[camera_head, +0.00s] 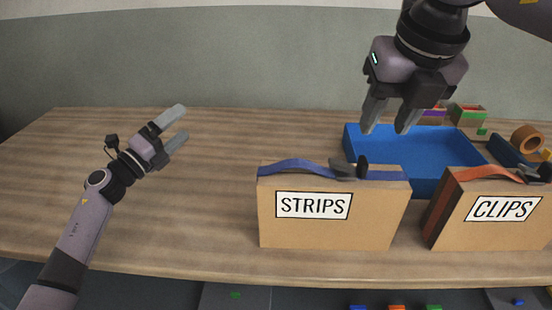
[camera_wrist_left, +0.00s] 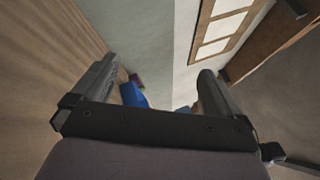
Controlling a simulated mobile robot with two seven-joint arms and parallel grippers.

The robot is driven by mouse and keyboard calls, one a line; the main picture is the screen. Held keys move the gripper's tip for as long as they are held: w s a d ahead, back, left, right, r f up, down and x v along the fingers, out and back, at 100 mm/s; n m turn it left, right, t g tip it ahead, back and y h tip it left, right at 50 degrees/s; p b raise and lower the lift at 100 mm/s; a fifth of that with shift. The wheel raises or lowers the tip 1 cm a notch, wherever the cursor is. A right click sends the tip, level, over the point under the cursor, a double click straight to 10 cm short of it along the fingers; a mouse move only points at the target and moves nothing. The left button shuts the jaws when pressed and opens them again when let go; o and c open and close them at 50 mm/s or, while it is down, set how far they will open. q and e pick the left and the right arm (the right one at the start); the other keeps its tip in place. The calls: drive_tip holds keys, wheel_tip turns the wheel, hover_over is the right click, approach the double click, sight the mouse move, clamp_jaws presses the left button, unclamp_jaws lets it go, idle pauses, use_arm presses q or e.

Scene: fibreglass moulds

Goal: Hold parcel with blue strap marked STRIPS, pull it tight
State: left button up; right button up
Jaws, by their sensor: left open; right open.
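The STRIPS parcel (camera_head: 330,226) is a tan box standing upright near the front edge of the table. A blue strap (camera_head: 298,164) runs across its top and bows up on the left side. A dark buckle (camera_head: 350,169) sits on the strap right of the middle. My left gripper (camera_head: 182,122) is open and empty, left of the parcel and apart from it. My right gripper (camera_head: 388,128) is open and empty, above the right part of the parcel and apart from the strap. The left wrist view shows the open left fingers (camera_wrist_left: 158,92) with nothing between them.
A CLIPS parcel (camera_head: 478,231) with an orange strap stands close on the right. Behind is a blue tray (camera_head: 425,186). An orange-brown roll (camera_head: 526,138) and small boxes (camera_head: 467,116) lie at the back right. The left half of the table (camera_head: 90,170) is clear.

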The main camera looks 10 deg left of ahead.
use_arm(q)
drive_tip(key=d+r+m+g+h, duration=0.3)
drive_tip(key=d+m+g+h, duration=0.15)
drive_tip(key=d+m, duration=0.35)
drive_tip(key=d+r+m+g+h, duration=0.25)
drive_tip(key=d+m+g, duration=0.25)
drive_tip(key=d, duration=0.5)
drive_tip(key=m+g+y, duration=0.5)
drive_tip(key=m+g, duration=0.5)
drive_tip(key=m, duration=0.2)
hover_over(293, 173)
drive_tip(key=w+a, duration=0.2)
drive_tip(key=w, duration=0.2)
drive_tip(key=s+d+y, duration=0.2)
drive_tip(key=y, duration=0.1)
drive_tip(key=d+y, duration=0.1)
drive_tip(key=y, duration=0.1)
drive_tip(key=shift+s+f+g, duration=0.25)
drive_tip(key=shift+s+f, duration=0.15)
drive_tip(key=shift+s+d+f+y, duration=0.15)
drive_tip(key=shift+s+f+y, duration=0.1)
drive_tip(key=shift+y, duration=0.55)
drive_tip(key=shift+s+f+y, duration=0.25)
drive_tip(key=shift+s+y, duration=0.05)
drive_tip(key=shift+y, duration=0.7)
drive_tip(key=shift+s+a+f+n+t+y, duration=0.1)
drive_tip(key=shift+a+f+n+t+y, duration=0.2)
drive_tip(key=shift+a+t+y, duration=0.4)
drive_tip(key=shift+f, duration=3.6)
